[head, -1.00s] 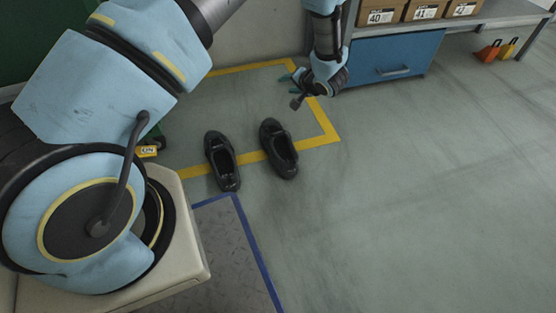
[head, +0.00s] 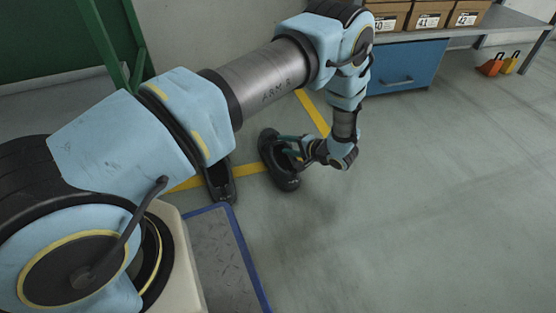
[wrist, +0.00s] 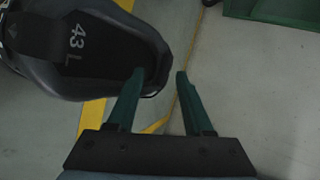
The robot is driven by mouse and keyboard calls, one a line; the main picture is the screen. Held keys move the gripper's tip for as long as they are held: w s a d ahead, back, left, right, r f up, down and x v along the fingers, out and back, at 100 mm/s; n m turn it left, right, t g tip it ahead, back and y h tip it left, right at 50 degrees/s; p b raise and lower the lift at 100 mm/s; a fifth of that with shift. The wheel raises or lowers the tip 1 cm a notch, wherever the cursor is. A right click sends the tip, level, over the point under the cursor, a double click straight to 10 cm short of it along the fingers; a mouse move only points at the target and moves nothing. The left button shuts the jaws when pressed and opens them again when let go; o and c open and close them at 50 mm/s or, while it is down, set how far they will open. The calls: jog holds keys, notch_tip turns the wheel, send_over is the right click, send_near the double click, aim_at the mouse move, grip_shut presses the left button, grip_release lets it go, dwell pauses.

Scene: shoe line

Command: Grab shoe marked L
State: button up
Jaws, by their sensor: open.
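The shoe marked L (head: 272,153) is the right one of two black shoes on the floor in the head view. In the wrist view this shoe (wrist: 95,60) fills the upper left, and "43 L" is readable on its insole. My gripper (head: 290,147) is open at the shoe. In the wrist view the green fingers (wrist: 160,73) stand apart: the left fingertip overlaps the shoe's opening and the right one is outside its rim. The end of the shoe shows between them. I cannot tell whether they touch it. The other shoe (head: 220,183) is partly hidden behind my arm.
Yellow floor tape (head: 315,115) runs behind and under the shoes. A blue-edged floor plate (head: 225,255) lies in front. A blue drawer cabinet (head: 402,70) under a bench with shoe boxes (head: 428,17) stands at the back. The floor on the right is clear.

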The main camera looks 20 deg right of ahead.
aim_at(281, 144)
jog(key=b+x, duration=0.2)
jog(key=x, duration=0.3)
grip_shut()
dwell(1.4)
